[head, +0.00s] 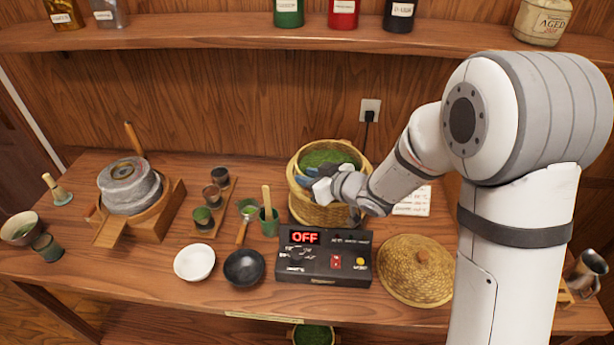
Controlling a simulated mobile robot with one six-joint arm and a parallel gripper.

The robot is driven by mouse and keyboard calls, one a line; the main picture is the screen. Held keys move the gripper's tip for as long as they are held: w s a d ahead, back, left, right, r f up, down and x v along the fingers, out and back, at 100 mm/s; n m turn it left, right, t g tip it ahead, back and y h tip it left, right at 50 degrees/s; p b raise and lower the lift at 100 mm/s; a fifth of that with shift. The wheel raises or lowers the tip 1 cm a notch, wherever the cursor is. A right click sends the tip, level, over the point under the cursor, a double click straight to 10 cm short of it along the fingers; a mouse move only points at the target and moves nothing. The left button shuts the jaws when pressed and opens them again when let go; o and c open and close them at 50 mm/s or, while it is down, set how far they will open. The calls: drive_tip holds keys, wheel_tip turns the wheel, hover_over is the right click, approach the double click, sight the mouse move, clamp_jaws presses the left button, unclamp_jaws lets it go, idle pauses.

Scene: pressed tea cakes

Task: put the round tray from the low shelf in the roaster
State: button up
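The roaster is a round woven basket (311,214) at the back middle of the table, with its top open. A round green surface (327,157) shows inside its rim; it looks like tea leaf, and I cannot tell if a tray is under it. My gripper (308,179), with blue fingers, is at the near side of the basket's mouth, over the green. Its fingertips are partly hidden, and I cannot tell if they grip anything. Another round tray with a woven rim and green contents (313,335) shows below the table's front edge, cut off by the picture's bottom.
The black control box (325,270) in front of the roaster reads OFF. A woven lid (415,272) lies to its right. A white bowl (194,262), a black bowl (244,267), a whisk cup (268,222) and a stone mill (130,187) stand left. My arm covers the right side.

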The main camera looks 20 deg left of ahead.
drive_tip(key=shift+s+d+r, duration=0.1)
drive_tip(key=shift+d+r, duration=0.05)
drive_tip(key=shift+d, duration=0.1)
drive_tip(key=b+v, duration=0.2)
drive_tip(key=v, duration=0.9)
drive_tip(key=w+d+r+m+t+h, duration=0.15)
drive_tip(key=d+m+h, duration=0.3)
drive_tip(key=d, duration=0.45)
drive_tip(key=d+r+m+t+h, duration=0.3)
drive_tip(key=d+h, duration=0.3)
drive_tip(key=d, duration=0.4)
drive_tip(key=s+d+m+g, duration=0.2)
drive_tip(key=s+d+g, duration=0.1)
drive_tip(key=s, duration=0.6)
drive_tip(key=s+d+m+g+h, duration=0.1)
drive_tip(key=s+d+m+g, duration=0.1)
drive_tip(key=s, duration=0.7)
drive_tip(key=shift+s+d+f+m+g, duration=0.2)
drive_tip(key=shift+s+d+m+g, duration=0.25)
drive_tip(key=shift+g, duration=0.5)
drive_tip(key=shift+w+a+f+h, duration=0.1)
drive_tip(key=shift+h, duration=0.15)
